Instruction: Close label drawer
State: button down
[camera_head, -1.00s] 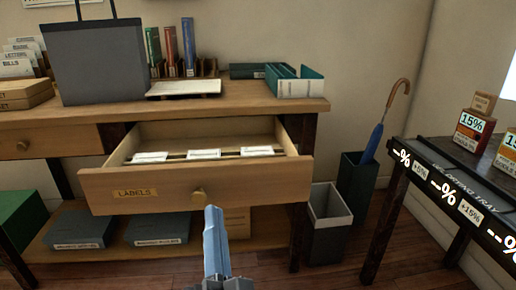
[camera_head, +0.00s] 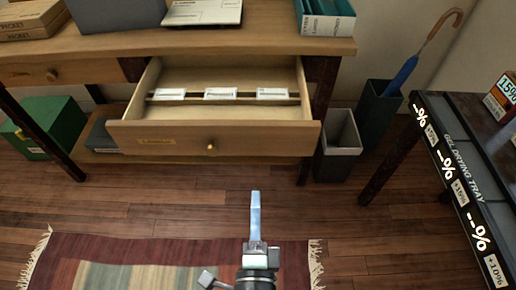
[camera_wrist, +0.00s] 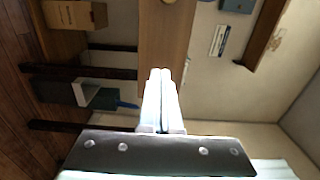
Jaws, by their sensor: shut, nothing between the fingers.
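The label drawer (camera_head: 180,138) stands pulled out from the wooden desk (camera_head: 270,36) in the head view. Its front has a small yellow label and a round knob (camera_head: 211,146). Several white label cards (camera_head: 220,93) stand in a row inside it. My gripper (camera_head: 255,194) is shut and empty. In the head picture it appears below and to the right of the knob, apart from the drawer front. In the wrist view my gripper's fingers (camera_wrist: 160,75) are together, with the desk behind them. I cannot make out the drawer clearly in that view.
A grey bin (camera_head: 338,150) and a dark umbrella stand (camera_head: 374,115) are right of the desk. A dark table with a drying tray (camera_head: 465,160) stands at the right. A striped rug (camera_head: 150,262) lies on the floor in front. Wooden floor is bare before the drawer.

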aim_at(257, 144)
jog(key=w+b, duration=0.2)
jog(key=w, duration=1)
jog(key=shift+w, duration=0.15)
